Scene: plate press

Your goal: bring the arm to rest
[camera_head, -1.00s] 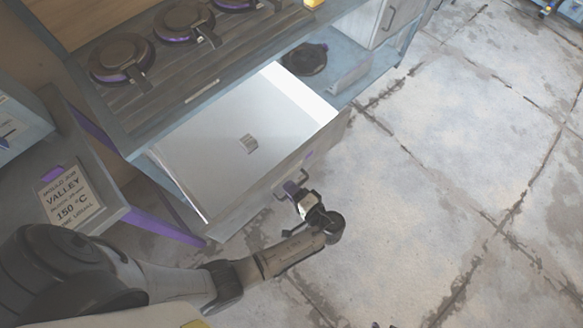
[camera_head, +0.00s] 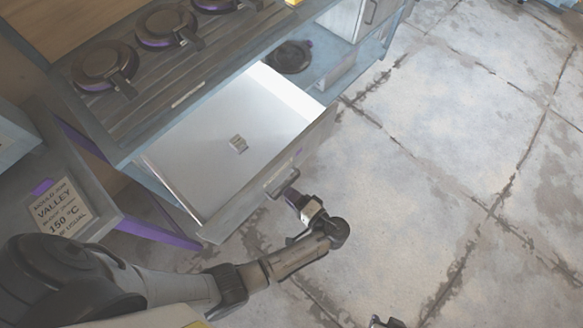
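My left arm comes in from the lower left, and its gripper (camera_head: 291,196) is beside the handle (camera_head: 281,181) on the front of the open drawer. I cannot tell whether its fingers touch the handle or are open or shut.
Several round dark moulds (camera_head: 104,65) stand on the bench top above the drawer. A shelf to the right holds another round dark piece (camera_head: 290,56). The concrete floor at right is clear.

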